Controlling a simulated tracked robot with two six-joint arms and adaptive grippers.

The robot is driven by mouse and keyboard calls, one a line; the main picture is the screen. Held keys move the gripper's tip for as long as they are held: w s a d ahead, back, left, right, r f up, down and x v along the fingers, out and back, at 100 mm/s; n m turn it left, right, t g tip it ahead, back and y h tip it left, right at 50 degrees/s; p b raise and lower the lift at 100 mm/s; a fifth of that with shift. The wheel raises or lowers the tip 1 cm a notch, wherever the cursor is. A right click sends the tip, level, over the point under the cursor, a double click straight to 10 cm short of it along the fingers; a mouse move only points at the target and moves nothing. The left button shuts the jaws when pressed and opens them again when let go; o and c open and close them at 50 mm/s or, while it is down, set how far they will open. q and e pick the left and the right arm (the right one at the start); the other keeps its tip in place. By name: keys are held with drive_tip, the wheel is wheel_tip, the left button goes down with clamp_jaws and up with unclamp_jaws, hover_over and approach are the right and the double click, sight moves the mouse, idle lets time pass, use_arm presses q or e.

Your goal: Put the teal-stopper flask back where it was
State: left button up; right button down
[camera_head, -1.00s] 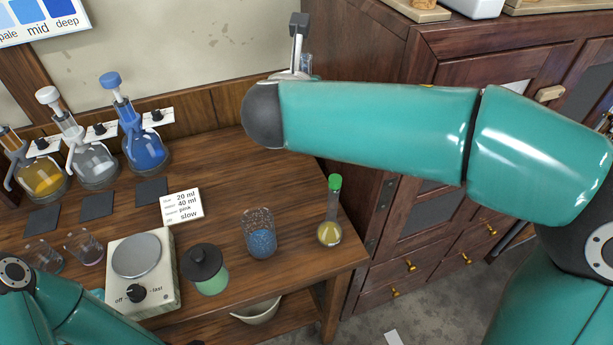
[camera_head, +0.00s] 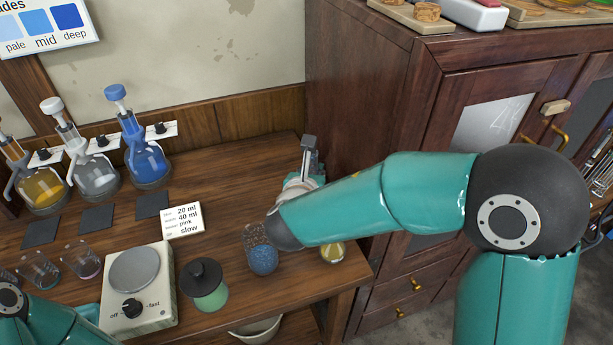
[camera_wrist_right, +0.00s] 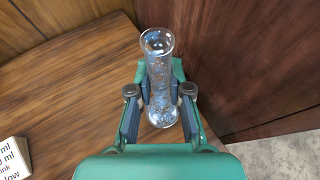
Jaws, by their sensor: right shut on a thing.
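My right gripper (camera_head: 307,150) is over the back right part of the wooden bench; it also shows in the right wrist view (camera_wrist_right: 160,95). Its fingers are shut on a clear glass vessel (camera_wrist_right: 160,62) with a flared open rim. I see no stopper on that vessel and cannot tell whether its base touches the bench. A small flask (camera_head: 333,253) with yellow contents stands near the bench's right edge. My right arm hides its neck and top. My left gripper is out of view.
A glass with blue grains (camera_head: 263,259), a dark-lidded green jar (camera_head: 206,295) and a stirrer plate (camera_head: 135,270) stand along the front. Yellow (camera_head: 43,190), clear (camera_head: 94,170) and blue (camera_head: 146,165) flasks stand at back left. A dark cabinet (camera_head: 395,130) bounds the right.

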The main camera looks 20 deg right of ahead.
drive_tip(key=shift+f, duration=0.65)
drive_tip(key=c, duration=1.1)
unclamp_jaws()
drive_tip(key=v, duration=1.2)
drive_tip(key=shift+b, duration=0.4)
drive_tip(key=shift+r, duration=0.2)
